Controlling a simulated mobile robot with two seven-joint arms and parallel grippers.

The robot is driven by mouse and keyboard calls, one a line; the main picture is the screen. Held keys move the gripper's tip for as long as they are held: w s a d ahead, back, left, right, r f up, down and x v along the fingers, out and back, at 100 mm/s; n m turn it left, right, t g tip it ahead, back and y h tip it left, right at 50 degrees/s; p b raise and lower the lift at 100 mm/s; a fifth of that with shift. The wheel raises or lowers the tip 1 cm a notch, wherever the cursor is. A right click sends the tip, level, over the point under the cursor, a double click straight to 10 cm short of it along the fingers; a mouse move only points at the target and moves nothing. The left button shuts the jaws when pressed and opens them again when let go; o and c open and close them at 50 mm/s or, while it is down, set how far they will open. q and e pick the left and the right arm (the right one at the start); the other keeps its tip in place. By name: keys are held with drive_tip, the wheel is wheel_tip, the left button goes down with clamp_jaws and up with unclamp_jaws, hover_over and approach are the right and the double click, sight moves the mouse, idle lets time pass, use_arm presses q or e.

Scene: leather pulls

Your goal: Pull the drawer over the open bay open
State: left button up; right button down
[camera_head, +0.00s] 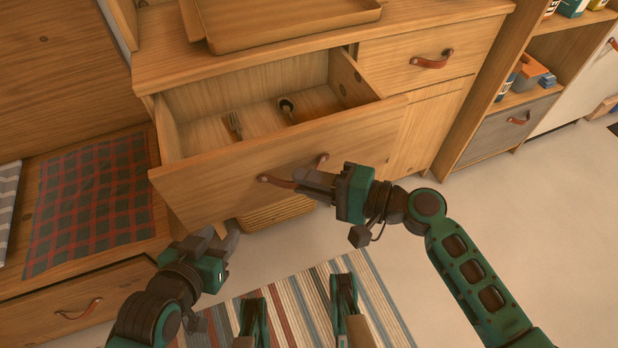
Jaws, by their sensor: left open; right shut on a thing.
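The wooden drawer (250,172) in the left part of the cabinet stands pulled well out. My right gripper (306,178) is shut on the brown leather pull (275,180) on the drawer front. Its fingers hide the middle of the pull. My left gripper (228,236) is open and empty, low in front of the drawer's lower left corner. The bay under the drawer is mostly hidden; a slatted wooden or woven thing (275,212) shows below the drawer front.
A shut drawer with a leather pull (432,61) is to the right, above a cabinet door (425,130). A wooden tray (270,20) lies on the cabinet top. A bench with a plaid cloth (92,195) is at left. A striped rug (300,310) covers the floor in front.

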drive_tip(key=c, duration=1.2)
unclamp_jaws()
drive_tip(key=shift+o, duration=0.2)
drive_tip(key=v, duration=1.3)
drive_tip(key=shift+p, duration=0.45)
drive_tip(key=shift+s, duration=0.1)
